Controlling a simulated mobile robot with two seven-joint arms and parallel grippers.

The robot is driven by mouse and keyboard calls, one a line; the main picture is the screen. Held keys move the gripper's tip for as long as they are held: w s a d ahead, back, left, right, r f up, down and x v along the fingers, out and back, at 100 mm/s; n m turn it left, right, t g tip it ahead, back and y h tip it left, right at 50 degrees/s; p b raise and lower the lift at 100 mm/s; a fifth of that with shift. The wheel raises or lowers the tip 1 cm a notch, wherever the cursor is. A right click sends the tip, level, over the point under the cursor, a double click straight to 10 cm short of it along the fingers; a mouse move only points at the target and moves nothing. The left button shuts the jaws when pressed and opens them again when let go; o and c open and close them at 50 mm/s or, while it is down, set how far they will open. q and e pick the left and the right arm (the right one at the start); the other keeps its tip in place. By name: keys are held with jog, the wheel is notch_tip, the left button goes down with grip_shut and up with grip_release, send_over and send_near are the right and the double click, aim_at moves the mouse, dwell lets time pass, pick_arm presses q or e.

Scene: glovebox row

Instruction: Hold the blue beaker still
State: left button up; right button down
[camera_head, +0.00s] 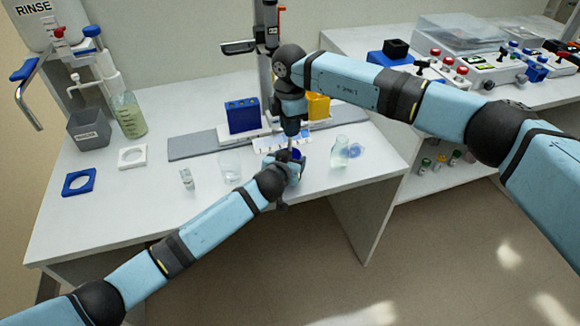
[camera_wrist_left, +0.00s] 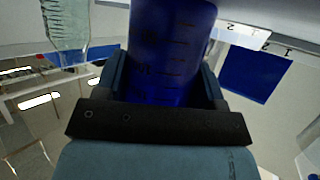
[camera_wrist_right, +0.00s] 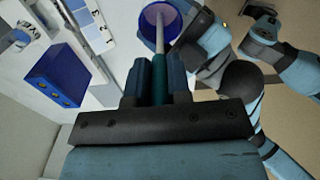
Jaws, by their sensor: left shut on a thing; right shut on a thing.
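The blue beaker (camera_wrist_left: 172,45) fills the upper middle of the left wrist view, with dark graduation marks. My left gripper (camera_wrist_left: 166,82) is shut on it, one finger on each side. In the head view only a little blue of the beaker (camera_head: 297,154) shows at the left gripper. My right gripper (camera_wrist_right: 160,82) is above it, shut on the teal handle of a thin stirring rod (camera_wrist_right: 159,72). The rod's pale shaft reaches into the beaker's open mouth (camera_wrist_right: 160,18) in the right wrist view. Its lower tip cannot be made out.
A clear glass beaker (camera_head: 229,165) and a small vial (camera_head: 187,179) stand left of the grippers. A conical flask (camera_head: 338,152) stands to the right. A blue block (camera_head: 242,116) and a yellow block (camera_head: 318,106) are behind. The bench's front left is mostly clear.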

jog(key=shift+r, duration=3.8)
pick_arm(q)
jog(key=o, duration=1)
jog(key=shift+o, duration=0.2)
